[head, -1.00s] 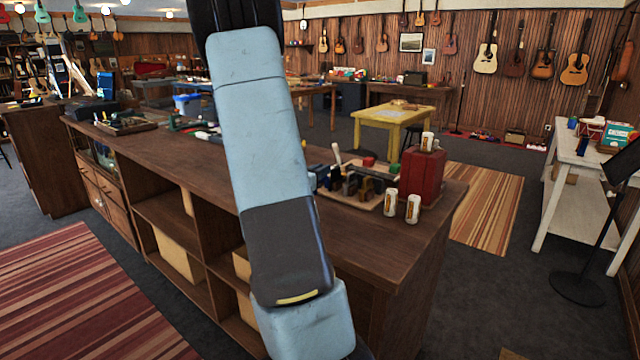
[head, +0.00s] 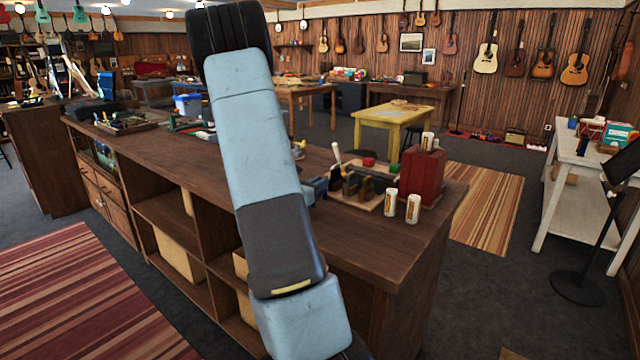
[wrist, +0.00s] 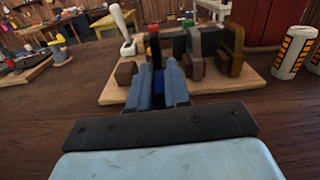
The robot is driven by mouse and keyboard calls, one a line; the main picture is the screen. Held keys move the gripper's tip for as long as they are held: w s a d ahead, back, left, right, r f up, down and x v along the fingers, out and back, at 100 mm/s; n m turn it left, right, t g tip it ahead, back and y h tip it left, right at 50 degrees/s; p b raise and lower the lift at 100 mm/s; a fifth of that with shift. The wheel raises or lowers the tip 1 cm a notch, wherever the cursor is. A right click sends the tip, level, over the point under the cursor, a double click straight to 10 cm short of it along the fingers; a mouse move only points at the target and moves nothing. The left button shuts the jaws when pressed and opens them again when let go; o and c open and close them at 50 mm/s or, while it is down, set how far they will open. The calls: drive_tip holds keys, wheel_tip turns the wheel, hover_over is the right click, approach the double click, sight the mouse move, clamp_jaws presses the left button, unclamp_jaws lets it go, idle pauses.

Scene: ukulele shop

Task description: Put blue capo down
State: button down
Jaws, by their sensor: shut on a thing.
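In the wrist view my gripper (wrist: 160,75) is shut on the blue capo (wrist: 158,71). Only a little of its blue body shows between the fingers, with a dark bar rising above it. The fingers point at the front edge of a light wooden board (wrist: 232,84). I cannot tell whether the capo touches the board. Brown and dark capo-like pieces stand in a row on the board, right of the fingers. In the head view the board (head: 378,204) sits on the dark wooden counter (head: 345,233). My arm hides most of the gripper there.
A white-handled tool (wrist: 122,25) stands upright at the board's left. Bare counter lies in front of the board.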

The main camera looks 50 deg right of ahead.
drive_tip(key=c, duration=1.1)
unclamp_jaws()
drive_tip(key=shift+r, duration=0.1)
